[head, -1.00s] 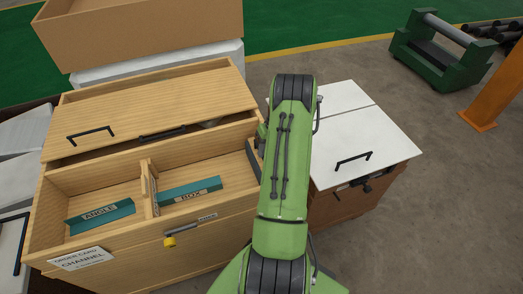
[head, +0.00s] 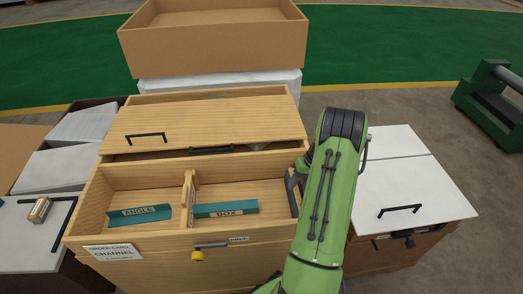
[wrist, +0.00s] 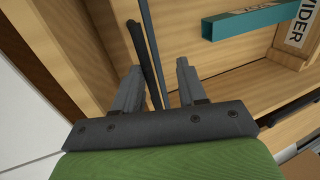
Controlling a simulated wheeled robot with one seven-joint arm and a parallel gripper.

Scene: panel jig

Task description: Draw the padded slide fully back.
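A dark upright panel (head: 293,198), which looks like the padded slide, stands at the right end of the open wooden box (head: 150,242). In the wrist view it shows as a thin dark edge (wrist: 152,55) running away from between my fingers, with a dark bar (wrist: 134,42) beside it. My gripper (wrist: 158,75) is open, with one finger on each side of that edge. A gap shows by the right finger; I cannot tell whether the left finger touches. In the head view my green arm hides most of the gripper.
Teal pieces labelled ANGLE (head: 140,216) and BOX (head: 226,209) lie in the box, with a wooden divider (head: 188,200) between them. A handled wooden lid (head: 230,120) lies behind. A white-topped cabinet (head: 415,190) stands right.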

